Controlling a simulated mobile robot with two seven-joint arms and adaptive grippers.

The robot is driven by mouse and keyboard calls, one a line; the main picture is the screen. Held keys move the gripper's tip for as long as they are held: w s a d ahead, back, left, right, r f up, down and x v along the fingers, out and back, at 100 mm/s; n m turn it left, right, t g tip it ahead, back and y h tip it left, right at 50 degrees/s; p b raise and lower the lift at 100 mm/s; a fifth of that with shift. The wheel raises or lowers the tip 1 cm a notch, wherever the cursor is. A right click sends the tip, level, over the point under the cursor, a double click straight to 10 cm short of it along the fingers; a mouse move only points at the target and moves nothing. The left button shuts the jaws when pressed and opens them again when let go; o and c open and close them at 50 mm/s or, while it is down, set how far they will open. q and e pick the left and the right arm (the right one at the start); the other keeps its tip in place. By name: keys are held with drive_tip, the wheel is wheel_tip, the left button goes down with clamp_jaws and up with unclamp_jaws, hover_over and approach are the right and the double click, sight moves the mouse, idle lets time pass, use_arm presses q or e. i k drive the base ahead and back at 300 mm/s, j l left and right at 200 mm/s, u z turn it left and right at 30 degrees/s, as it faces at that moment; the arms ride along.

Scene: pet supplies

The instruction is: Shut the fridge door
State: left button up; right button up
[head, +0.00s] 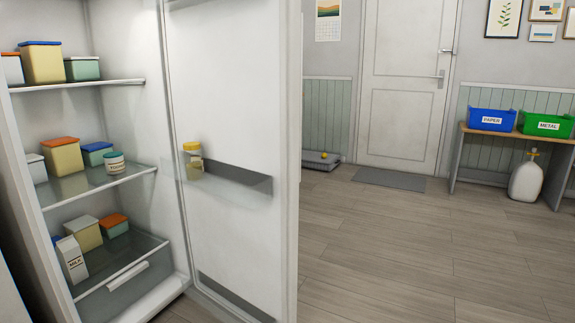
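The fridge (120,120) stands open at the left of the head view, its shelves in plain sight. Its white door (225,95) is swung wide open, with its inner face toward me and its free edge near the middle of the picture. A grey door bin (235,178) holds a jar with a yellow lid (193,162). The door's outer face and any handle on it are hidden. Neither of my grippers is in view.
Food boxes, a jar (115,163) and a milk carton (72,260) stand on the fridge shelves. Wooden floor (420,255) right of the door is clear. Farther back are a doormat (390,180), a closed room door (405,85) and a bench (460,150) with bins.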

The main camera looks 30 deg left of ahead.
sight(234, 67)
drive_tip(key=i+l+u, duration=0.1)
drive_tip(key=i+u, duration=0.15)
drive_tip(key=i, duration=0.2)
drive_tip(key=i+l+u, duration=0.15)
drive_tip(key=i+u, duration=0.15)
drive_tip(key=i, duration=0.15)
drive_tip(key=i+l+u, duration=0.25)
drive_tip(key=i, duration=0.15)
drive_tip(key=i+l+u, duration=0.2)
drive_tip(key=u, duration=0.2)
drive_tip(key=i+l+u, duration=0.25)
drive_tip(key=u, duration=0.2)
drive_tip(key=i+l+u, duration=0.2)
drive_tip(key=l+u, duration=0.2)
drive_tip(key=i+l+u, duration=0.1)
drive_tip(key=l+u, duration=0.35)
drive_tip(key=i+l+u, duration=0.1)
drive_tip(key=l+u, duration=0.3)
drive_tip(key=i+l+u, duration=0.3)
drive_tip(key=i+l, duration=0.1)
drive_tip(key=l, duration=0.05)
